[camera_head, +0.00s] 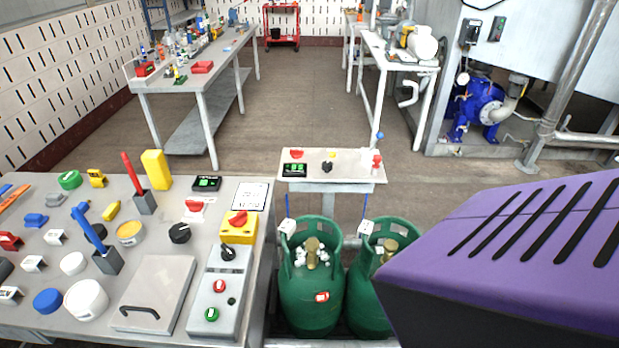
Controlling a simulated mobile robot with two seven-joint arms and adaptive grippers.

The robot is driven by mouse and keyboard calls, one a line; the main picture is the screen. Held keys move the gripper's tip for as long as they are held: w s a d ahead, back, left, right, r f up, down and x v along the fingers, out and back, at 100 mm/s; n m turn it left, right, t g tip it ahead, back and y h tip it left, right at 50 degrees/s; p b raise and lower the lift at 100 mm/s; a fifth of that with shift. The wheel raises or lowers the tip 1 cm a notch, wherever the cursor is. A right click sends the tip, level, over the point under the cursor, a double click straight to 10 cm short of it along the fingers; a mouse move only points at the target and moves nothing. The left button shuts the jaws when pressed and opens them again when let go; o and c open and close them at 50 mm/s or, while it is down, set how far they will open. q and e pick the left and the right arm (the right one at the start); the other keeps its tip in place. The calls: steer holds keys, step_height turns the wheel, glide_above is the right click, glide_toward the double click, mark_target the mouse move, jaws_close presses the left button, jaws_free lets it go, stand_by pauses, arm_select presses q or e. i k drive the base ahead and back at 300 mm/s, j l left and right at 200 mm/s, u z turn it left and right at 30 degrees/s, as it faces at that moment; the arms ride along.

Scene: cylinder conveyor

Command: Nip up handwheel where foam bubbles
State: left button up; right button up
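Two green gas cylinders stand side by side at the front centre, each with an open collar and a brass valve. On the left cylinder (309,300), white foam bubbles (300,258) cluster on both sides of its brass valve (312,246). The right cylinder (362,300) has a brass valve (389,247) with no clear foam on it; a small white piece shows beside it. Its right side is hidden. The handwheels are too small to make out apart from the valves. Neither of my grippers shows in the head view.
A grey bench (150,290) crowded with knobs, levers and switch boxes stands left of the cylinders. A small table (345,170) stands behind them. The lower right is blocked from view. Open floor (290,115) lies farther back.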

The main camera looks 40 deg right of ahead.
mark_target(311, 245)
steer(key=z, duration=1.55)
